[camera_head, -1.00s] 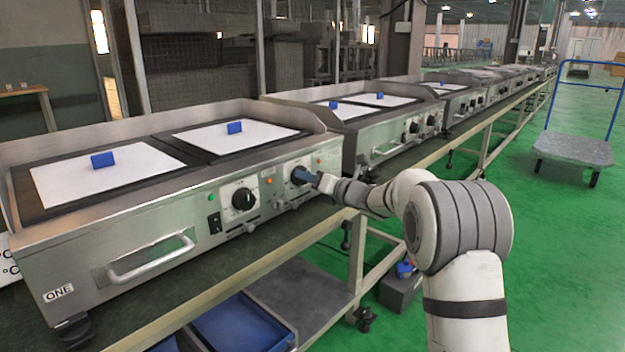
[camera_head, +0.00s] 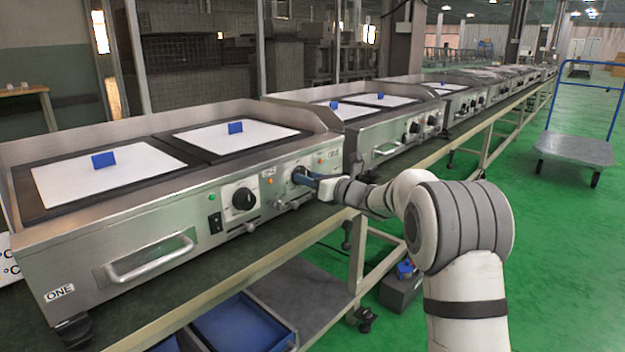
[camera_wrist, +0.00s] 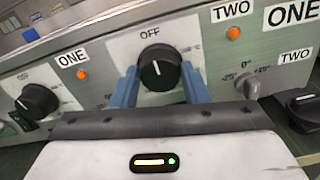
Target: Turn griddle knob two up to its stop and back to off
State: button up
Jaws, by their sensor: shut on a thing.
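Griddle knob two (camera_wrist: 158,68) is a round black knob with a white line; the line points up at the OFF mark. My gripper (camera_wrist: 160,80) has blue fingers on either side of this knob, shut on it. In the head view my gripper (camera_head: 306,178) is at the right-hand knob of the nearest griddle (camera_head: 75,265), which has a ONE plate. The TWO label (camera_wrist: 232,10) sits above an orange lamp (camera_wrist: 233,33), right of the knob.
Knob one (camera_head: 243,199) is to the left, also visible in the wrist view (camera_wrist: 38,100). A small grey trim knob (camera_wrist: 248,85) marked TWO is close to the right finger. More griddles stand along the bench, and a cart (camera_head: 575,150) stands on the green floor.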

jog(key=shift+s+a, duration=0.1)
jog(key=shift+a, duration=0.15)
jog(key=o, duration=0.7)
jog(key=shift+c, duration=0.2)
jog(key=o, duration=0.3)
jog(key=shift+d, duration=0.1)
jog(key=p+v, duration=0.2)
jog(key=v, duration=0.5)
jog(key=shift+s+d, duration=0.2)
jog(key=shift+d, duration=0.1)
